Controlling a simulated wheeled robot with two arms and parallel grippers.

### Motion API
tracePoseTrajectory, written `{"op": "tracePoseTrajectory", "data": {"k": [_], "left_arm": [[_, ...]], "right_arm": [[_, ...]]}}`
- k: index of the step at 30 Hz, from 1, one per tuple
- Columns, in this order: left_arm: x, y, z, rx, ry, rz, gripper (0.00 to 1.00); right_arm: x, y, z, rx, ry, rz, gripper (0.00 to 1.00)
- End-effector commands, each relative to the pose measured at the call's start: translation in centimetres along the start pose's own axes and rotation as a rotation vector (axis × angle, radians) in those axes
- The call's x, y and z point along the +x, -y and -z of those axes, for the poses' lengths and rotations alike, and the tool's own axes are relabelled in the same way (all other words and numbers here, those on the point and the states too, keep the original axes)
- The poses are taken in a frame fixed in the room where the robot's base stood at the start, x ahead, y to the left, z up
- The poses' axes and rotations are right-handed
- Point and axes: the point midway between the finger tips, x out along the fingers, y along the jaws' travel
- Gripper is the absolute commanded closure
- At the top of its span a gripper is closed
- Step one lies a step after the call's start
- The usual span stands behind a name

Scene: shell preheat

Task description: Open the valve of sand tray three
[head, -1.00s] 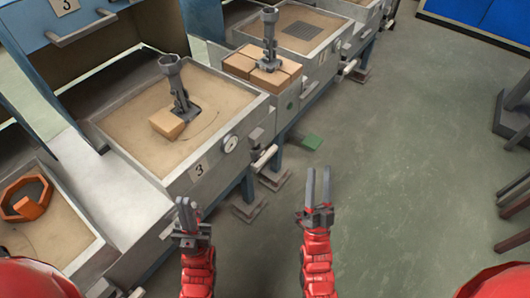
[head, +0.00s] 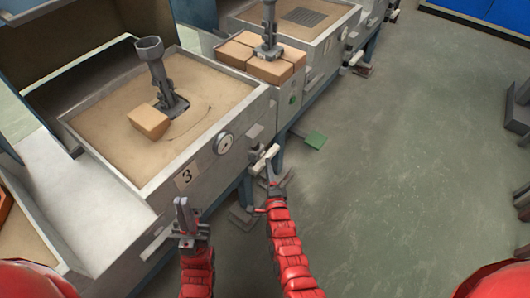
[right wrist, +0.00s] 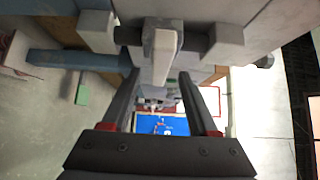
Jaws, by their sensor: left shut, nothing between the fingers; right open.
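Sand tray three (head: 205,165) is a grey box of sand with a "3" label (head: 187,177) and a round gauge on its front wall. Its valve has a pale lever (head: 265,158) low at the front right corner; the lever also shows in the right wrist view (right wrist: 164,55). My right gripper (head: 277,178) is open, just below and beside the lever. In the right wrist view the lever appears between its open fingertips (right wrist: 158,78); I cannot tell whether they touch.
In the tray stand a grey funnel-topped piece (head: 150,58) and a tan block (head: 148,121). More trays continue behind, with tan bricks (head: 237,52) between.

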Motion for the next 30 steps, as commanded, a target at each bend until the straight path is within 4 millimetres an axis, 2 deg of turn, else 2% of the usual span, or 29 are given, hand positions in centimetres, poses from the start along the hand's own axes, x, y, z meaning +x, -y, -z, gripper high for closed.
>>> {"op": "tracePoseTrajectory", "data": {"k": [3,6,12,18,27,28,30], "left_arm": [[-0.4,0.0,-0.1,0.0,0.0,0.0,1.0],[-0.7,0.0,-0.1,0.0,0.0,0.0,1.0],[-1.1,-0.1,-0.2,0.0,0.0,0.0,1.0],[-1.3,-0.1,-0.2,0.0,0.0,0.0,1.0],[-1.3,-0.1,-0.2,0.0,0.0,0.0,1.0],[-1.3,-0.1,-0.2,0.0,0.0,0.0,1.0],[-1.3,-0.1,-0.2,0.0,0.0,0.0,1.0]], "right_arm": [[2.6,0.0,0.1,0.001,-0.001,0.001,0.4],[4.4,-0.1,0.1,0.0,-0.001,0.0,0.4],[7.0,-0.1,0.1,-0.001,-0.001,0.001,0.4],[8.0,-0.1,0.1,0.0,-0.001,-0.001,0.4],[8.2,0.0,0.0,-0.001,-0.001,0.0,0.4],[8.2,0.0,0.0,-0.001,-0.001,0.0,0.42],[8.2,0.0,0.0,-0.001,-0.001,0.0,0.54]]}}
